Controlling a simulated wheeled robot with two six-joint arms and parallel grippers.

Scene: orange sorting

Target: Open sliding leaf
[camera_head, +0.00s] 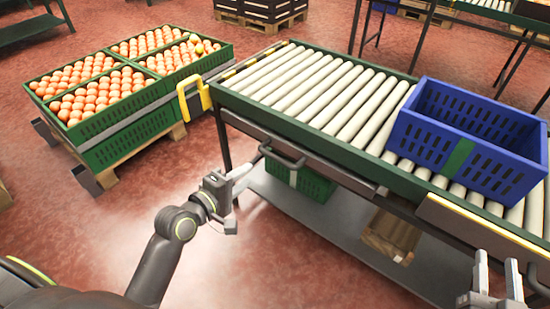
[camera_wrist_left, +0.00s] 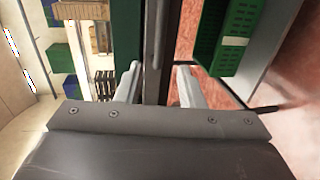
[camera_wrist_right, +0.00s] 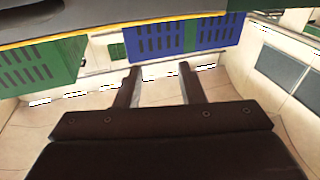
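A dark grey leaf (camera_head: 325,168) runs along the front side of the roller conveyor, under its green edge. A bar handle (camera_head: 283,154) sits near its left end. My left gripper (camera_head: 250,166) is at the left end of this handle, with its fingers spread. In the left wrist view a dark grey bar (camera_wrist_left: 157,50) runs between the fingers of my left gripper (camera_wrist_left: 157,85); I cannot tell whether they touch it. My right gripper (camera_head: 497,272) is open and empty in front of the conveyor's right part. It also shows open in the right wrist view (camera_wrist_right: 158,85).
A blue crate (camera_head: 425,140) stands on the rollers at the right. A green crate (camera_head: 315,186) and a cardboard box (camera_head: 388,238) are on the shelf below. Green crates of oranges (camera_head: 120,150) stand on a pallet at the left. Red floor is clear between pallet and conveyor.

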